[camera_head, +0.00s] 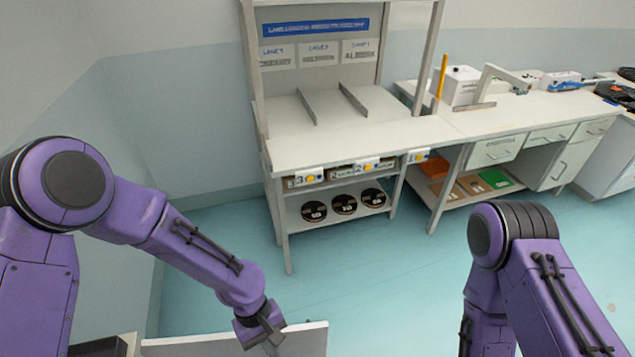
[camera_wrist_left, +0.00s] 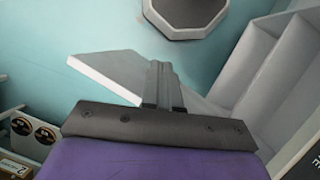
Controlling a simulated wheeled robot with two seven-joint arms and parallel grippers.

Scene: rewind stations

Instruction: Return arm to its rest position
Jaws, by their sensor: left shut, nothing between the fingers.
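My left arm comes in from the left in the head view, and its gripper (camera_head: 272,338) points down near the bottom edge, over or beside a white panel (camera_head: 305,341). In the left wrist view the fingers of the left gripper (camera_wrist_left: 164,82) are together with nothing between them. A pale flat panel (camera_wrist_left: 108,72) lies behind them; I cannot tell whether they touch it. My right arm (camera_head: 540,275) is bent at the lower right of the head view, and its gripper is out of sight.
A white workbench (camera_head: 345,140) with lane dividers, labels and a lower shelf of several dark reels (camera_head: 343,204) stands ahead. A second bench (camera_head: 510,113) with a yellow post and devices stands to the right. The teal floor (camera_head: 375,285) between is clear. A grey octagonal base (camera_wrist_left: 186,14) shows in the wrist view.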

